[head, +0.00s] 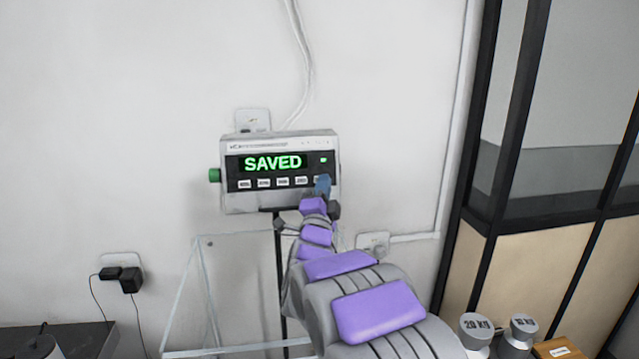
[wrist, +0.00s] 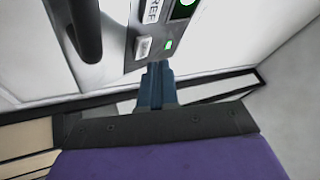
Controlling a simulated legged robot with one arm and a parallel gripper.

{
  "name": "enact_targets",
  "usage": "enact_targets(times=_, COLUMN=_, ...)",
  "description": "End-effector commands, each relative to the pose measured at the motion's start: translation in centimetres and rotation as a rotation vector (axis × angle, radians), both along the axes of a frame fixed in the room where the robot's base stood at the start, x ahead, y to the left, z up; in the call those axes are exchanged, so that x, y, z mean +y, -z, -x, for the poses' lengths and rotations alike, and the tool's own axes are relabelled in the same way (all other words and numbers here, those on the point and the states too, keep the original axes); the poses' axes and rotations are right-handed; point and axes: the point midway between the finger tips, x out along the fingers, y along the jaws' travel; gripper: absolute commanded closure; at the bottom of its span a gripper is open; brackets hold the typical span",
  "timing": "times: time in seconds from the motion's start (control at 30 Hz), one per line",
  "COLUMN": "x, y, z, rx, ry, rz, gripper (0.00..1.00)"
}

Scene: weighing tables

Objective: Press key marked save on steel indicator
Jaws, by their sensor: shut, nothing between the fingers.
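The steel indicator (head: 280,145) is mounted in front of the wall on a dark post. Its display (head: 273,163) reads SAVED in green. A row of several white keys (head: 282,182) runs below the display. My gripper (head: 322,184) is shut and empty, its blue fingertips over the right end of the key row, hiding most of the rightmost key. In the wrist view, my shut fingers (wrist: 155,72) point at the indicator's lower edge, close to a white key (wrist: 143,47) and a small green light (wrist: 168,44). I cannot tell whether the fingertips touch the key.
A clear glass-like panel (head: 205,290) stands below the indicator. Steel weights (head: 476,330) sit at the lower right near a dark-framed partition (head: 480,190). A dark table (head: 85,340) is at the lower left. Plugs (head: 130,280) and cables are on the wall.

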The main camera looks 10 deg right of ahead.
Motion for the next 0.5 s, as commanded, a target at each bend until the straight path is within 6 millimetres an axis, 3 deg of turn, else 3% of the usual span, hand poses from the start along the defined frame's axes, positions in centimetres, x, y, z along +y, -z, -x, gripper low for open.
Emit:
enact_targets(times=0.27, x=0.0, y=-0.1, z=0.1, rx=-0.001, ry=0.0, rz=0.0, gripper=1.0)
enact_targets(times=0.5, x=0.0, y=-0.5, z=1.7, rx=-0.003, ry=-0.001, rz=-0.001, gripper=1.0)
